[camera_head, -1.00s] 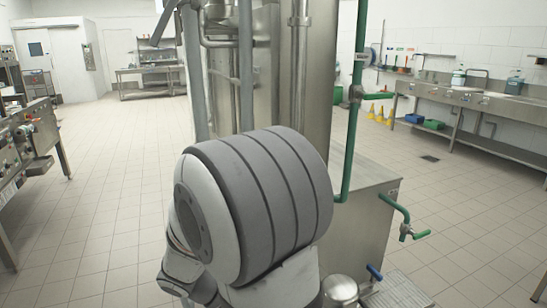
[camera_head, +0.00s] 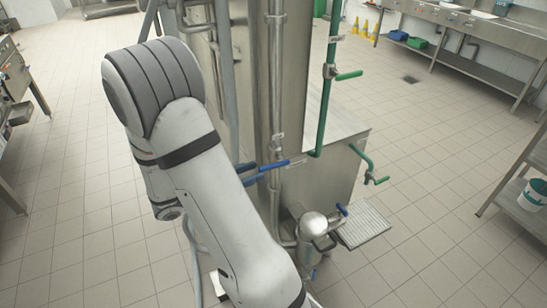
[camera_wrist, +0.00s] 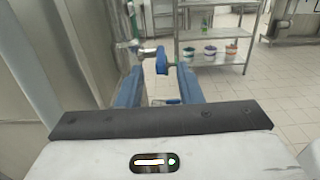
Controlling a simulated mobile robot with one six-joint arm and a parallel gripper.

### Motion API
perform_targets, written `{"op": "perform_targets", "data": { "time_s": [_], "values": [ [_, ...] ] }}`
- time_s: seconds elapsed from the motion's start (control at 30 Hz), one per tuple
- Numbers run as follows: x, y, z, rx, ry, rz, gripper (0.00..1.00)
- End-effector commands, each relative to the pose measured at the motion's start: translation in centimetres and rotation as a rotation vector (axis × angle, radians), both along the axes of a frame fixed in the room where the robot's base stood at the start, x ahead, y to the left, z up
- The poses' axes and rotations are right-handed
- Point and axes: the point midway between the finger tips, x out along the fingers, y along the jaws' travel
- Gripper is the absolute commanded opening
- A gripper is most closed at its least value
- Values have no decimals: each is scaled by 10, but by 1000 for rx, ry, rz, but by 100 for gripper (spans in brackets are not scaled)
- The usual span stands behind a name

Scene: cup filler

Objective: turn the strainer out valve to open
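A metal strainer-like body (camera_head: 314,226) stands low in front of the machine in the head view. A short blue valve handle (camera_head: 342,210) sits at its right. I cannot read which is the strainer out valve. In the wrist view a blue handle (camera_wrist: 161,61) is seen end-on, just beyond the fingertips. My gripper (camera_wrist: 159,88) has two blue fingers spread apart, with nothing visibly held between them.
Green valve handles (camera_head: 349,75) and (camera_head: 382,180) are on the green pipes at the right. A metal grate (camera_head: 364,224) is beside the strainer. A shelf with buckets (camera_wrist: 210,50) stands beyond the handle. Tiled floor is open at the right.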

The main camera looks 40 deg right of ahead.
Motion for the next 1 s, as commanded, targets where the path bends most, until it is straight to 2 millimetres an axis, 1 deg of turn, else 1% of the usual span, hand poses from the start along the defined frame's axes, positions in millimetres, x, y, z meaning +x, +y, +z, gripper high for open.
{"op": "perform_targets", "data": {
  "time_s": [0.3,0.43,0.6,0.83,1.0],
  "values": [
    [-13,-47,1,2,0,-5,33],
    [-16,-61,1,1,1,-4,33],
    [-17,-68,0,2,-1,-1,33],
    [-17,-69,-1,2,-1,0,33],
    [-17,-68,-1,2,-1,0,20]
  ]
}}
